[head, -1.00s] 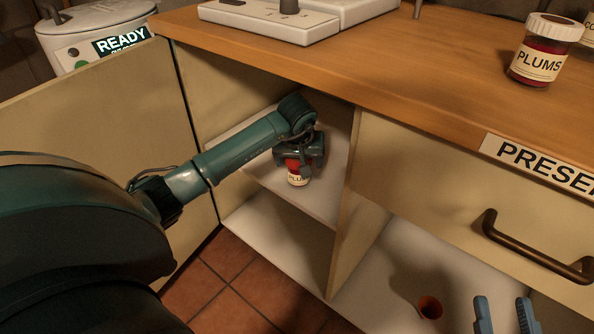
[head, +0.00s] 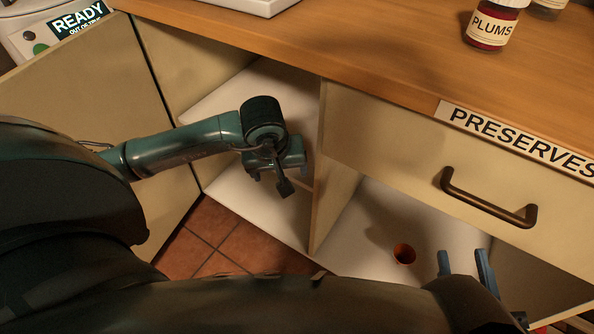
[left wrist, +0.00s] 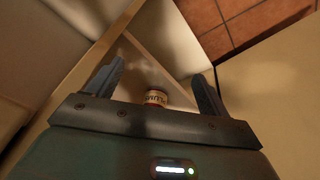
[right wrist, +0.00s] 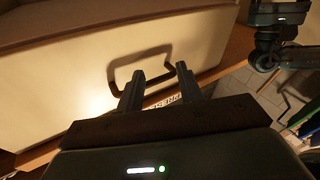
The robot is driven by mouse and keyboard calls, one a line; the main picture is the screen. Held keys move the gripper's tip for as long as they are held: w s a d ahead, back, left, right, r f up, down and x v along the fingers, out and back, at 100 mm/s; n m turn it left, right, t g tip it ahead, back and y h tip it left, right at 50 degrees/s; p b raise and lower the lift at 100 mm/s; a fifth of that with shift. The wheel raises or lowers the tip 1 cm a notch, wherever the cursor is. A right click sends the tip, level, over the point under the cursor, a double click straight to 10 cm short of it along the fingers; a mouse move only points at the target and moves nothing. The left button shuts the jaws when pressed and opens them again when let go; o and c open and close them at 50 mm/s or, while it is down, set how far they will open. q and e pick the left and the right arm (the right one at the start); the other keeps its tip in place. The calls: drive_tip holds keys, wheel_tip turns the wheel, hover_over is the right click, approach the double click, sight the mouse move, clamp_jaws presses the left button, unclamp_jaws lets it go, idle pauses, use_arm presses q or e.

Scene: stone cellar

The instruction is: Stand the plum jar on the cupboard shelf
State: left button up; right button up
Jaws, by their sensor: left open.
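A small jar with a pale label and red contents (left wrist: 155,98) shows in the left wrist view, beyond and between the fingers of my left gripper (left wrist: 158,85). It appears to stand on the cupboard shelf (head: 215,98), apart from the fingers. My left gripper (head: 277,172) is open in front of the shelf in the head view and hides that jar there. Another jar labelled PLUMS (head: 492,27) stands upright on the wooden countertop. My right gripper (head: 465,264) is open and empty, low in front of the right compartment; its fingers also show in the right wrist view (right wrist: 160,85).
The cupboard door (head: 90,110) stands open at left. An upright divider (head: 335,195) separates the compartments. A drawer handle (head: 488,205) sticks out under the PRESERVES label (head: 520,140). A machine marked READY (head: 40,35) stands at back left.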

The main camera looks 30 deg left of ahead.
use_arm(q)
drive_tip(key=s+d+n+g+h, duration=0.25)
drive_tip(key=s+d+h, duration=0.3)
drive_tip(key=d, duration=0.35)
drive_tip(key=s+d+n+g+h, duration=0.25)
drive_tip(key=s+d+h, duration=0.35)
drive_tip(key=d, duration=0.4)
drive_tip(key=s+d+r+n+t+h, duration=0.2)
drive_tip(key=d+r+n+h, duration=0.1)
drive_tip(key=r+n+h, duration=0.4)
drive_tip(key=s+d+r+n+t+h, duration=0.25)
drive_tip(key=r+n, duration=0.35)
drive_tip(key=n, duration=0.3)
drive_tip(key=w+a+r+n+t+y, duration=0.1)
drive_tip(key=w+n+t, duration=0.1)
drive_tip(key=n+t, duration=0.45)
drive_tip(key=w+a+r+n+t, duration=0.2)
drive_tip(key=n+t, duration=0.2)
drive_tip(key=n, duration=0.6)
drive_tip(key=w+a+f+n+t+y, duration=0.1)
drive_tip(key=n+y, duration=0.4)
drive_tip(key=n, duration=0.5)
drive_tip(key=w+a+f+n+t+y, duration=0.1)
drive_tip(key=a+f+n+t+y, duration=0.2)
drive_tip(key=n, duration=0.7)
wheel_tip(320, 180, down, 2)
drive_tip(key=a+y, duration=0.2)
drive_tip(key=shift+w+y, duration=0.25)
drive_tip(key=shift+y, duration=0.05)
